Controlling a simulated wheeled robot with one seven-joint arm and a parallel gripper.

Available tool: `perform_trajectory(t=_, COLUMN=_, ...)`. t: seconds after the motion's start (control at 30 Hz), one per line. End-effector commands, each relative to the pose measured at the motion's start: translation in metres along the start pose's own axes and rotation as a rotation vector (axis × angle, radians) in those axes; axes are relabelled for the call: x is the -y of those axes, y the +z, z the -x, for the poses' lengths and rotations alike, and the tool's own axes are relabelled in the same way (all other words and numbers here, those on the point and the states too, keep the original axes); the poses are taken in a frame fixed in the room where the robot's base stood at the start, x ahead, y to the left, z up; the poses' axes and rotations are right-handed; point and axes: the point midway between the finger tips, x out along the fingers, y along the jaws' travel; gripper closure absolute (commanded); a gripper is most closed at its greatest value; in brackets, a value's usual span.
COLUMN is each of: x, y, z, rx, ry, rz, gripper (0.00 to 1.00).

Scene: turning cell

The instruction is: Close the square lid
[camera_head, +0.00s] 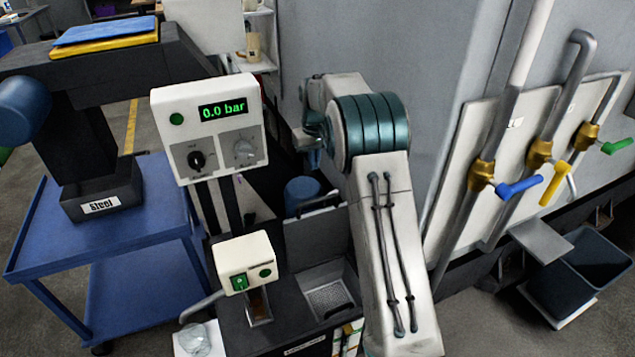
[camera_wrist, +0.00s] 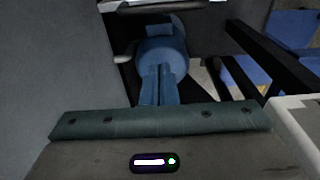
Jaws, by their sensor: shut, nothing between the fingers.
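The square lid (camera_head: 316,240) is a dark flat plate in the head view. It stands raised, close to upright, at the back of the square opening with a mesh bottom (camera_head: 330,297). A thin bar runs along its top edge. My gripper (camera_head: 313,160) is above and behind the lid, apart from it in the head view and partly hidden by my arm. I cannot clearly make out the lid in the wrist view.
A white control box (camera_head: 208,125) reading 0.0 bar stands on posts left of the lid. A smaller switch box (camera_head: 246,262) sits in front. A blue cart (camera_head: 125,230) is at left. A grey wall with pipes and coloured valve handles (camera_head: 518,187) stands at right.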

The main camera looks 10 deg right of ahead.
Motion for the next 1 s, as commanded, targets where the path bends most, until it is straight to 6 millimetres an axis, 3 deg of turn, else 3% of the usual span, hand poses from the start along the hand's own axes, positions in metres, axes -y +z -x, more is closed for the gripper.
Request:
perform_trajectory(t=0.27, x=-0.001, y=-0.004, z=-0.026, rx=0.002, ry=0.0, rz=0.003, gripper=1.0)
perform_trajectory(t=0.63, x=-0.001, y=-0.004, z=-0.106, rx=0.003, ry=0.0, rz=0.003, gripper=1.0)
perform_trajectory(t=1.0, x=-0.002, y=0.029, z=-0.089, rx=-0.002, ry=0.002, rz=0.003, gripper=1.0)
